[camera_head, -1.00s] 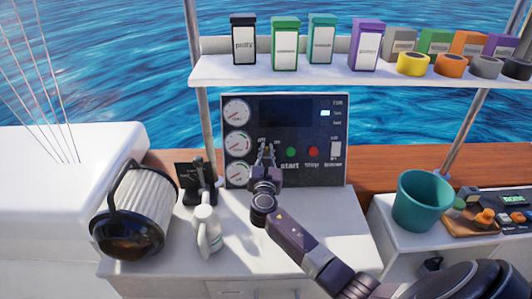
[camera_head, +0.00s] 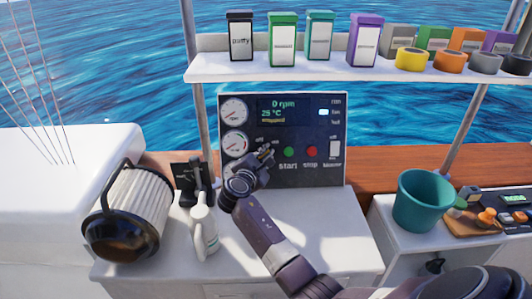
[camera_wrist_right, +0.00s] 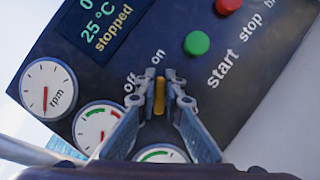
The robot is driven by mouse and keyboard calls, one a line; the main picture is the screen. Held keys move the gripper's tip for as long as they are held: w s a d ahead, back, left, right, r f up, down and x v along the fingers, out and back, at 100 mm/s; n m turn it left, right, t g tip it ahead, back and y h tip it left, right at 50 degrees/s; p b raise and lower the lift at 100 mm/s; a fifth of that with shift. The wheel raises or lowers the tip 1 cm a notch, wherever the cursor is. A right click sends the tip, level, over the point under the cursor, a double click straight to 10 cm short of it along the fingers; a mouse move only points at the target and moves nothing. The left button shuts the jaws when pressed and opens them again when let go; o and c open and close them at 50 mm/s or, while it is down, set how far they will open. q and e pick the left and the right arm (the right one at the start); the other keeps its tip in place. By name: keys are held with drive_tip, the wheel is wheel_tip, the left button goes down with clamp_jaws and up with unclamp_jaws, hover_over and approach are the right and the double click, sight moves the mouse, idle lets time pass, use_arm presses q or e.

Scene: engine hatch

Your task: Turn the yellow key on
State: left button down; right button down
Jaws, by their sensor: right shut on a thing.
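The yellow key (camera_wrist_right: 160,96) sits in the dark control panel (camera_head: 320,170), beside the "off" and "on" labels. In the right wrist view it stands between the fingertips of my right gripper (camera_wrist_right: 161,88), which is shut on it. In the head view the right gripper (camera_head: 266,153) is at the panel's lower left and hides the key. The panel's display (camera_head: 285,110) is lit and reads "0 rpm" and "25 °C"; in the wrist view it also reads "stopped". My left gripper is not in view.
A green start button (camera_head: 289,152) and a red stop button (camera_head: 312,152) lie right of the key. A shelf (camera_head: 300,72) with boxes and tape rolls hangs above.

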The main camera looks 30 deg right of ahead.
drive_tip(key=shift+f+m+g, duration=0.1)
drive_tip(key=shift+m+g, duration=0.2)
drive_tip(key=shift+m, duration=0.3)
drive_tip(key=c, duration=2)
unclamp_jaws()
drive_tip(key=shift+s, duration=0.1)
drive_tip(key=shift+c, duration=0.2)
drive_tip(key=v, duration=1.2)
